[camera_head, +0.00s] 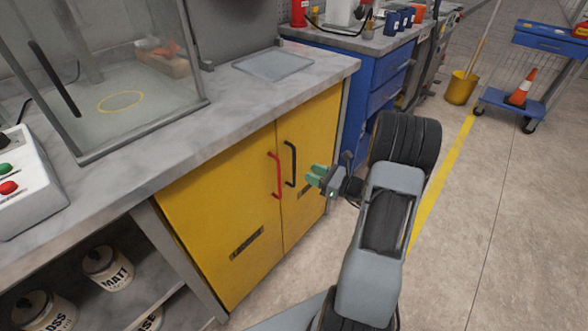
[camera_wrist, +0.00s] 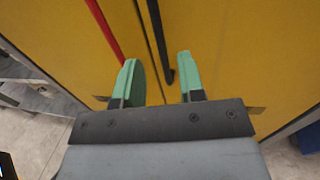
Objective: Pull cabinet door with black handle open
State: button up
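A yellow two-door cabinet (camera_head: 221,211) stands under the grey counter, both doors shut. The black handle (camera_head: 290,163) is a vertical bar on the right door (camera_head: 308,165), beside the red handle (camera_head: 275,176) on the left door. My gripper (camera_head: 316,176) is just right of the black handle in the head view, pointing at the right door. In the wrist view, my gripper (camera_wrist: 159,80) has its green fingers apart with nothing between them. The black handle (camera_wrist: 160,45) is ahead, its lower end in line with the gap. The red handle (camera_wrist: 105,32) is to the left.
A glass enclosure (camera_head: 135,110) and a button box (camera_head: 25,180) sit on the counter (camera_head: 240,105). Open shelves (camera_head: 130,290) with cans are left of the cabinet. A blue drawer unit (camera_head: 385,80) stands beyond it.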

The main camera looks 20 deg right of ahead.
jog(key=b, duration=0.1)
send_over(294, 184)
jog(key=shift+w+d, duration=0.1)
jog(key=shift+w, duration=0.2)
grip_shut()
dwell(0.5)
